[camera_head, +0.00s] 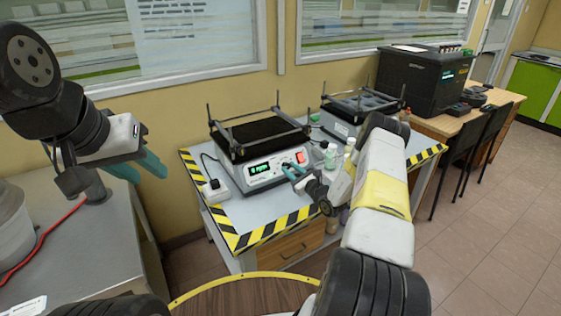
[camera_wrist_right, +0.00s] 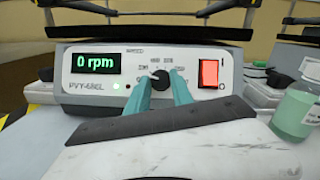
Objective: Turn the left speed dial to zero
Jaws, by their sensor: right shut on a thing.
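The left shaker (camera_head: 262,160) stands on the table with the yellow-and-black edge. Its front panel shows in the right wrist view with a green display (camera_wrist_right: 97,62) reading "0 rpm". The round black speed dial (camera_wrist_right: 159,80) is in the middle of that panel. My right gripper (camera_wrist_right: 160,88) has its two teal fingers on either side of the dial, shut on it. In the head view the right gripper (camera_head: 291,172) reaches the shaker's front, and the dial is hidden there. My left gripper (camera_head: 140,169) is in the air at the left, its teal fingers apart and empty.
A red power switch (camera_wrist_right: 209,73) is right of the dial. A bottle (camera_wrist_right: 296,114) stands to the right of the shaker. A second shaker (camera_head: 360,104) is behind right, and a white power strip (camera_head: 214,190) lies at left. A black machine (camera_head: 425,80) stands farther right.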

